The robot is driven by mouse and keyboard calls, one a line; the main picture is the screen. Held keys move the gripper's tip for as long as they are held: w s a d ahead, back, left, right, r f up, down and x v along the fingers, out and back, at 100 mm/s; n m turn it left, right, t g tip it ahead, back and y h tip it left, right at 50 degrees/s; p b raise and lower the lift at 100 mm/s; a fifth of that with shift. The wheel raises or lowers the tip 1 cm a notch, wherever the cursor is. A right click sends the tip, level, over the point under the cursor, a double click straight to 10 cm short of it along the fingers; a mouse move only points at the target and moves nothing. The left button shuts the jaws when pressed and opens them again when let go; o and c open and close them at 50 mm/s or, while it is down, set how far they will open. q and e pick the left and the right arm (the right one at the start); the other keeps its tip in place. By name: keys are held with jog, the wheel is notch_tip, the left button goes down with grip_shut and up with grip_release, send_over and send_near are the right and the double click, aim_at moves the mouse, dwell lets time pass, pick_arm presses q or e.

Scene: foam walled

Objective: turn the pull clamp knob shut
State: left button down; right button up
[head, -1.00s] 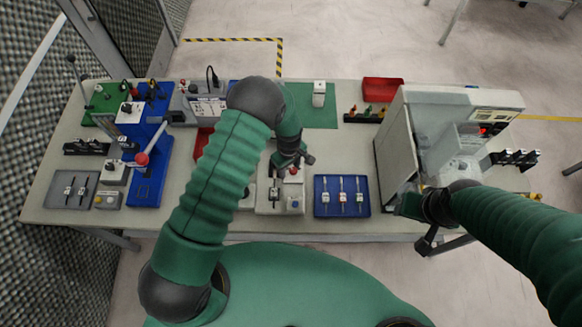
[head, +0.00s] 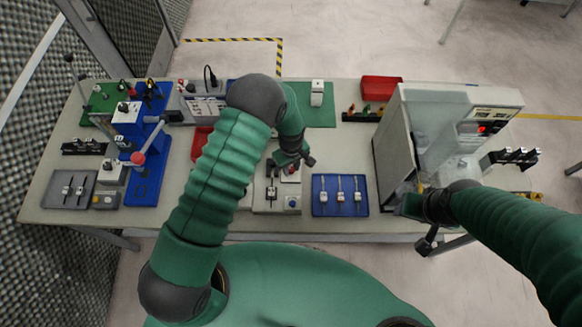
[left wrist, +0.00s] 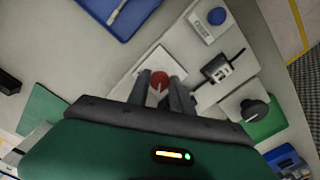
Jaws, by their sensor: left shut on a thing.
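The red knob (left wrist: 160,78) sits on a white block (left wrist: 152,62) in the left wrist view. My left gripper (left wrist: 162,90) has its two fingers on either side of the knob and is shut on it. In the head view my left gripper (head: 294,160) is above the light fixture (head: 262,206) at the table's middle, and its arm hides part of the area. A metal holder with a dark slot (left wrist: 219,68) is beside the knob on the fixture. My right gripper (head: 428,236) hangs at the table's front right, and its jaws are too unclear to read.
A blue tray (head: 318,209) with several small parts lies right of the fixture. A box with a blue button (left wrist: 205,24) and a black knob (left wrist: 255,110) are close by in the left wrist view. A large grey machine (head: 395,135) stands at the right.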

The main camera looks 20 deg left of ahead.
pick_arm(q)
jog(key=shift+d+f+m+b, duration=0.15)
jog(key=shift+m+b, duration=0.35)
jog(key=shift+m, duration=0.3)
jog(key=m+b, duration=0.1)
jog(key=m, duration=0.1)
jog(key=shift+m, duration=0.3)
jog(key=m+b, duration=0.2)
jog(key=m, duration=0.1)
jog(key=shift+m, duration=0.4)
jog(key=m+b, duration=0.1)
jog(key=m, duration=0.3)
jog(key=shift+a, duration=0.2)
jog(key=m+b, duration=0.1)
jog(key=m, duration=0.3)
jog(key=shift+r, duration=0.2)
jog(key=shift+a+m, duration=0.1)
jog(key=shift+m, duration=0.3)
jog(key=c, duration=1.1)
grip_release()
jog(key=shift+c, duration=0.2)
jog(key=shift+r, duration=0.1)
